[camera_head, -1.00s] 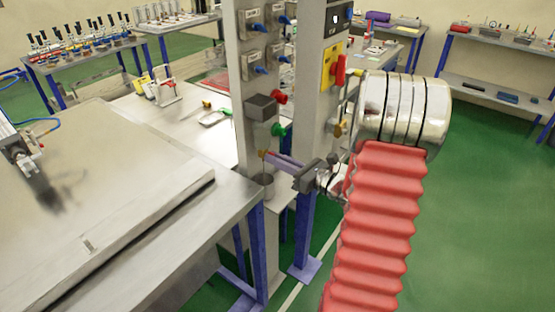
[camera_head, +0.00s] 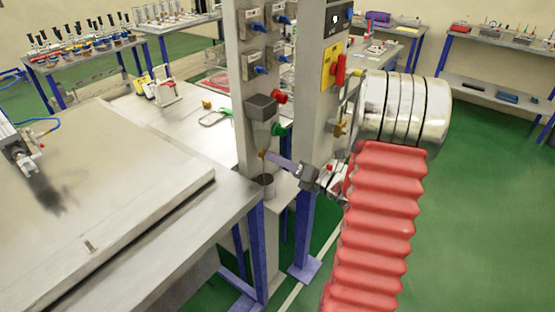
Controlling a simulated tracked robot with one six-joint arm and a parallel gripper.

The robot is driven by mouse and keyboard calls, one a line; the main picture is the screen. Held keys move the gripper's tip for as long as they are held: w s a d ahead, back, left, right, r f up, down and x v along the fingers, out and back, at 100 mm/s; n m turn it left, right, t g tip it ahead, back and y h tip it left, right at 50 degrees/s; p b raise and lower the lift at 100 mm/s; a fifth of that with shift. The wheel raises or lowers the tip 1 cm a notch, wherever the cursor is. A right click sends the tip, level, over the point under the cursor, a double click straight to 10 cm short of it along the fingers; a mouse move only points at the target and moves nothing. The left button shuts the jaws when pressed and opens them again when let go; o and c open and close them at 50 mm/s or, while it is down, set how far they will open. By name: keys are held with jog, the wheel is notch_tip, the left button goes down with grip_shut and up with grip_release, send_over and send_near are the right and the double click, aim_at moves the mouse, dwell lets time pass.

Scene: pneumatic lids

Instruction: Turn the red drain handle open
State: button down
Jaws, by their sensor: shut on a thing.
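My gripper (camera_head: 268,156) reaches left from the silver arm to a small brass fitting (camera_head: 261,153) under the grey box on the front post. Its purple fingers are shut at that fitting, above a dark cup (camera_head: 265,181). I cannot make out a red drain handle at the fingertips; whatever they hold is too small or covered by them. A larger red handle (camera_head: 339,70) sits on a yellow plate (camera_head: 330,64) on the rear post.
A green knob (camera_head: 278,130) is just above my fingers. A brass fitting (camera_head: 340,128) is on the rear post. A metal bench (camera_head: 150,245) stands at left; green floor is open at right.

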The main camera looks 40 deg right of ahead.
jog(key=shift+d, duration=0.2)
jog(key=c, duration=2.1)
grip_release()
jog(key=shift+o, duration=0.6)
jog(key=shift+s, duration=0.1)
jog(key=v, duration=1.3)
jog(key=shift+s, duration=0.3)
jog(key=shift+d+f, duration=0.1)
